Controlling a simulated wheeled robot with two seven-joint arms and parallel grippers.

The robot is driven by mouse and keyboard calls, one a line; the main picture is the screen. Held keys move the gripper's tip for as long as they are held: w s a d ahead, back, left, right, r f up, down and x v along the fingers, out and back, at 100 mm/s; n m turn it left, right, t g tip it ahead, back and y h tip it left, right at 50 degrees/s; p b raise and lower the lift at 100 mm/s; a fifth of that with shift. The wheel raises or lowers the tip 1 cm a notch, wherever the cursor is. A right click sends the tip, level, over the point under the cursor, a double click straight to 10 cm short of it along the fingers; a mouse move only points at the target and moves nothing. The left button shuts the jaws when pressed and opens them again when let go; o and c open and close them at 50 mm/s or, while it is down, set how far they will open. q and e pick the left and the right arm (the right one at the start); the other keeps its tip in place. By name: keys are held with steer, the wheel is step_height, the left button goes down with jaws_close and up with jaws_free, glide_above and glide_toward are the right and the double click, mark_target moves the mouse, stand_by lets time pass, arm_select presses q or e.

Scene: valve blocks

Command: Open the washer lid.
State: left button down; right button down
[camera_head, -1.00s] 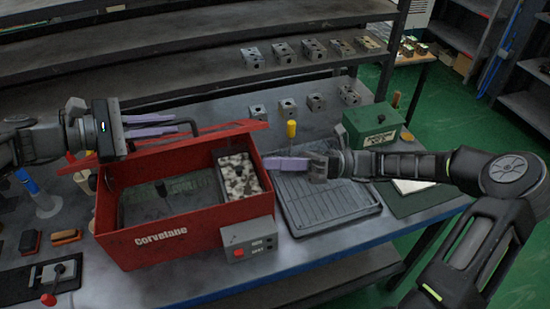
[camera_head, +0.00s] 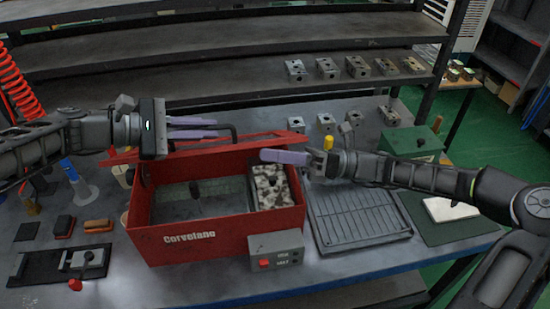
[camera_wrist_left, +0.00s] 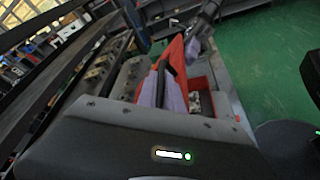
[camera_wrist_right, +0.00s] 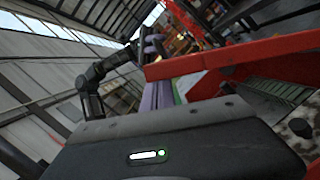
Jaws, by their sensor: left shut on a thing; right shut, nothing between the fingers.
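The red washer (camera_head: 190,240) stands on the table with its inside visible. Its red lid (camera_head: 240,147) shows nearly edge-on, raised along the back of the box; its exact angle is hard to tell. A dark bar handle (camera_head: 222,128) rises by the lid. My left gripper (camera_head: 205,129) is shut on the handle above the back left of the washer; its fingers also show beside the red lid in the left wrist view (camera_wrist_left: 162,88). My right gripper (camera_head: 275,156) is shut and empty, over the washer's right end near the lid; it also shows in the right wrist view (camera_wrist_right: 160,95).
A speckled basket (camera_head: 268,188) sits inside the washer's right end. A control box (camera_head: 276,250) is on its front. A grey tray (camera_head: 360,220) and a green box (camera_head: 412,144) stand to the right. Valve blocks stand behind; tools lie at left.

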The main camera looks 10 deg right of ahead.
arm_select(q)
steer(key=shift+w, duration=0.1)
steer(key=shift+d+f, duration=0.1)
steer(key=shift+f, duration=0.15)
arm_select(e)
steer(key=shift+w+d+r+m, duration=0.1)
steer(key=shift+w+r+m, duration=0.45)
steer(key=shift+r, duration=0.3)
arm_select(q)
steer(key=c, duration=1.5)
jaws_free()
steer(key=shift+a+r, duration=0.1)
steer(key=shift+a, duration=0.3)
arm_select(e)
steer(key=shift+w, duration=0.1)
arm_select(q)
steer(key=v, duration=1.1)
steer(key=shift+a+r, duration=0.25)
steer(key=shift+r, duration=0.15)
arm_select(e)
steer(key=shift+f, duration=0.15)
